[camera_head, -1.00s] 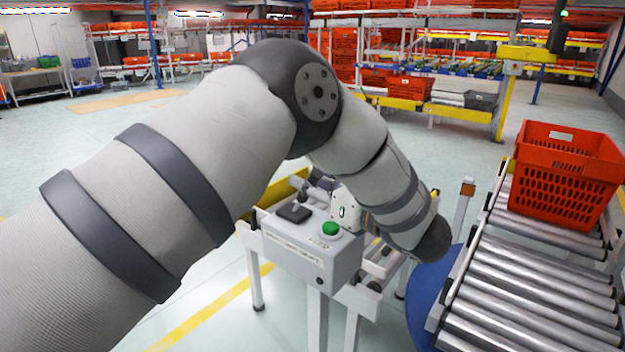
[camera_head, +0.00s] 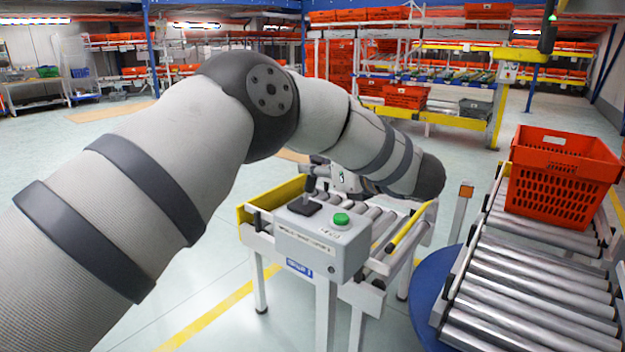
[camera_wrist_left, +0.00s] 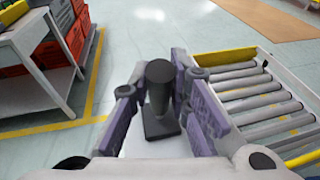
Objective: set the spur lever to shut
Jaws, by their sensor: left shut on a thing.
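The spur lever (camera_head: 310,188) is a dark handle on a black base plate, on top of a grey control box (camera_head: 308,246) with a green button (camera_head: 341,219). My left gripper (camera_head: 317,172) is at the lever, partly hidden behind my own wrist. In the left wrist view the lever's dark knob (camera_wrist_left: 160,72) stands between the two fingers of my left gripper (camera_wrist_left: 157,84), which is shut on it. The lever looks near upright in the head view; its exact tilt is hard to tell. My right gripper is not in view.
A short roller spur (camera_head: 375,222) with yellow side guards lies behind the box. A roller conveyor (camera_head: 540,290) carrying an orange tote (camera_head: 562,185) stands at the right, next to a blue disc (camera_head: 428,305). Racks of orange totes stand farther back. Floor at the left is open.

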